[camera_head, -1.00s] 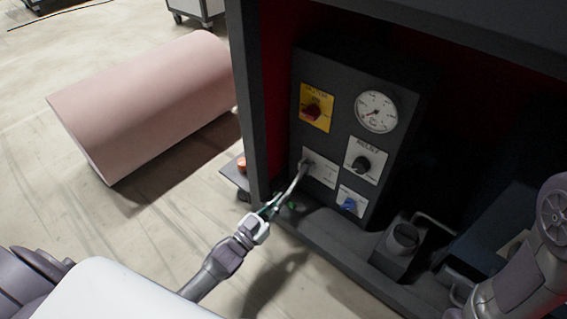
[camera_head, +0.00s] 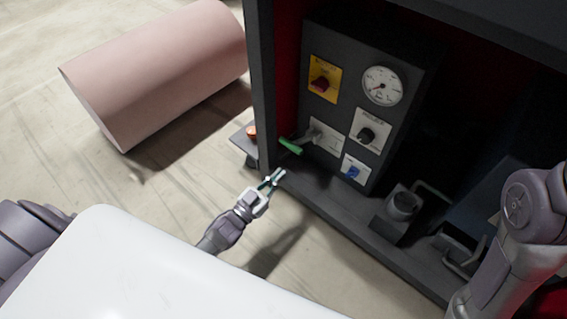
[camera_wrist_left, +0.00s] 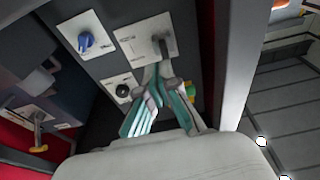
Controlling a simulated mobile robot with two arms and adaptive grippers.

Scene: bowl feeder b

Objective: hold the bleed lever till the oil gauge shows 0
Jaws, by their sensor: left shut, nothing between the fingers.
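The bleed lever, grey with a green grip (camera_head: 290,146), sticks out leftward from a white plate (camera_head: 325,137) on the dark panel. The round white oil gauge (camera_head: 382,86) is at the panel's upper right; its needle seems to lie toward the lower left, but the figures are too small to read. My left gripper (camera_head: 274,177) is shut and empty, below and left of the lever, apart from it in the head view. In the left wrist view, the fingers (camera_wrist_left: 158,84) overlap part of the lever (camera_wrist_left: 163,46), and a bit of green shows beside them. My right gripper is out of view.
The panel also has a red switch on a yellow plate (camera_head: 322,84), a black knob (camera_head: 366,135) and a blue knob (camera_head: 353,172). A dark cabinet post (camera_head: 262,90) stands left of the panel. A pink roll (camera_head: 155,75) lies on the floor behind.

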